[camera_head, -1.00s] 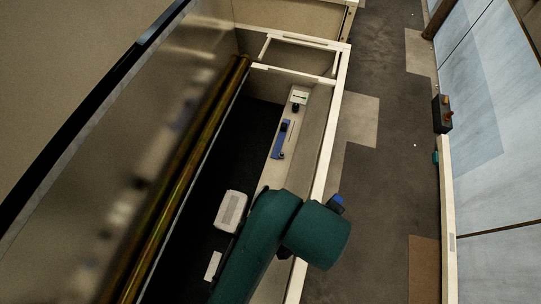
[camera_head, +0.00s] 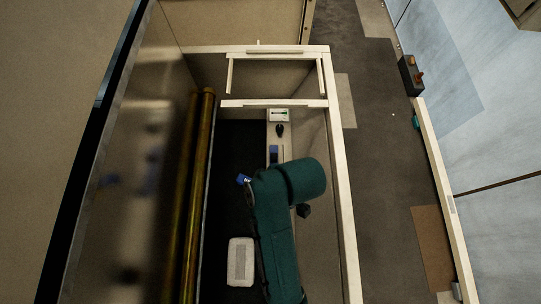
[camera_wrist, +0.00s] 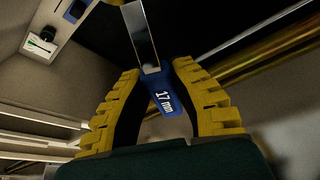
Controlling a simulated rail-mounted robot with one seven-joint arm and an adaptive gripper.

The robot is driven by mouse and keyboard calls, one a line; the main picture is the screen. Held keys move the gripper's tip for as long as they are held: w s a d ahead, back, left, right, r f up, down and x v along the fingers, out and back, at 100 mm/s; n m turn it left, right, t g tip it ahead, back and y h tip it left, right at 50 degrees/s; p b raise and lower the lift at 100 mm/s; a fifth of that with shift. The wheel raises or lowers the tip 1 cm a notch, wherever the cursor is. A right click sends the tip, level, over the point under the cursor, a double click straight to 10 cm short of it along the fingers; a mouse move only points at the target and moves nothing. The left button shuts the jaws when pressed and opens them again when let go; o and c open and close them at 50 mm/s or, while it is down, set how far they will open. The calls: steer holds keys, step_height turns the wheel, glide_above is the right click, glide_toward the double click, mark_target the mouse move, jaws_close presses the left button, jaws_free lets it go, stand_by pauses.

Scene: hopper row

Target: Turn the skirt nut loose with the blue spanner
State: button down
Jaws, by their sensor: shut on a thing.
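My gripper (camera_wrist: 155,82) has yellow ribbed fingers and is shut on the blue spanner (camera_wrist: 166,98), whose handle reads "17 mm". Its bright metal shank points away, up out of the top of the wrist view, so its far end is hidden. In the head view a small blue piece (camera_head: 243,179), likely part of this spanner, shows left of my green arm, above the dark trough floor; my arm hides the gripper there. I cannot make out the skirt nut in either view.
A pale ledge holds a white box with a dark knob (camera_head: 279,116) and another blue item (camera_head: 273,153). A white ribbed block (camera_head: 240,262) sits on the dark floor. A brassy roller (camera_head: 200,180) runs along the left. A white frame rail (camera_head: 342,190) bounds the right side.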

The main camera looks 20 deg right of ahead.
steer(key=s+d+f+n+g+b, duration=0.1)
steer(key=f+n+g+b, duration=0.1)
steer(key=f+n, duration=0.4)
steer(key=s+d+f+n+g+b, duration=0.1)
steer(key=d+f+n+g+b, duration=0.1)
steer(key=f+n, duration=0.5)
steer(key=s+d+f+n+g+h+b, duration=0.1)
steer(key=f+n+g+b, duration=0.2)
steer(key=f+n, duration=0.3)
step_height(320, 180, down, 4)
steer(key=shift+s+d+f+n+b, duration=0.2)
steer(key=shift+s+f+n+b, duration=0.05)
steer(key=shift+s+n+b, duration=0.15)
step_height(320, 180, down, 5)
steer(key=b, duration=0.3)
steer(key=shift+r, duration=0.15)
steer(key=w+a+m, duration=0.1)
steer(key=m, duration=0.1)
steer(key=w+a+m+t+y+p, duration=0.1)
steer(key=m, duration=0.1)
steer(key=w+a+r+m+t+p, duration=0.1)
steer(key=m, duration=0.1)
steer(key=shift+w+a+m+y, duration=0.1)
steer(key=shift+w+m+y, duration=0.2)
steer(key=shift+w+m, duration=0.1)
steer(key=w+f+m+t, duration=0.1)
steer(key=w+m+t, duration=0.2)
steer(key=w+m, duration=0.3)
steer(key=shift+a+m, duration=0.3)
steer(key=shift+m, duration=0.8)
